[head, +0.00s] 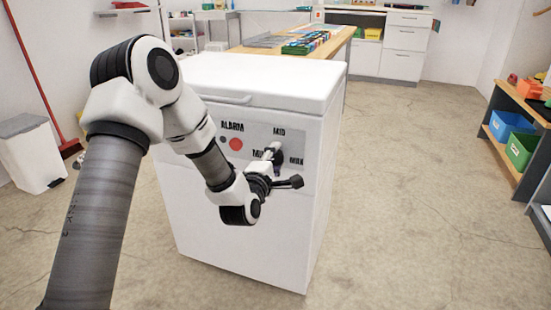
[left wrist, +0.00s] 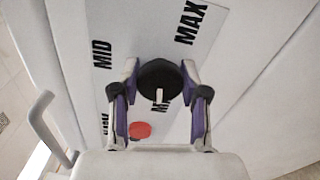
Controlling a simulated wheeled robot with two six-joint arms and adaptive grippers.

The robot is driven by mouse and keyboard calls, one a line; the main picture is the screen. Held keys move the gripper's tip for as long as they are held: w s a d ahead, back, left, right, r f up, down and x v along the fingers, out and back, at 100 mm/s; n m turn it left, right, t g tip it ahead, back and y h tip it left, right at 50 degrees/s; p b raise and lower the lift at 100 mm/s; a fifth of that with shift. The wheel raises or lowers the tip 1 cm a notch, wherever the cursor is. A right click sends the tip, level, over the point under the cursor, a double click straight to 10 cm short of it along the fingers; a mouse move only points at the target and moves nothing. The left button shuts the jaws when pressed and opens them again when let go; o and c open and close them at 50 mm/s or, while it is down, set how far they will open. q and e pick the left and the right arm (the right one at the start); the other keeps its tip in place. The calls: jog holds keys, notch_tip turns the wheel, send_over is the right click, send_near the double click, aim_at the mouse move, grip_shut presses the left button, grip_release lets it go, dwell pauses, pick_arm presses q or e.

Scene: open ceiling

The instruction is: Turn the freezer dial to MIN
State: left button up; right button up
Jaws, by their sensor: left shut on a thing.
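The white freezer (head: 243,235) stands in front of me with its lid shut. Its grey front panel (head: 258,135) carries the labels MID, MAX and MIN, and a red button (head: 235,144) under ALARM. In the left wrist view the round black dial (left wrist: 153,72) sits between the fingers of my left gripper (left wrist: 160,80), which is shut on it from both sides. The dial's white mark (left wrist: 159,95) points down in that view, toward the partly covered MIN label (left wrist: 158,107). In the head view my left gripper (head: 273,154) hides most of the dial. My right gripper does not show.
The red button (left wrist: 140,130) lies close to one finger in the left wrist view. A lid handle (left wrist: 42,125) shows at left. A long table (head: 345,38) stands behind the freezer, and a shelf (head: 520,108) at right. The floor between is clear.

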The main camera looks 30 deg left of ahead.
pick_arm(q)
jog(key=o, duration=1.1)
jog(key=shift+o, duration=0.2)
jog(key=v, duration=0.7)
jog(key=shift+s, duration=0.2)
jog(key=shift+f, duration=0.1)
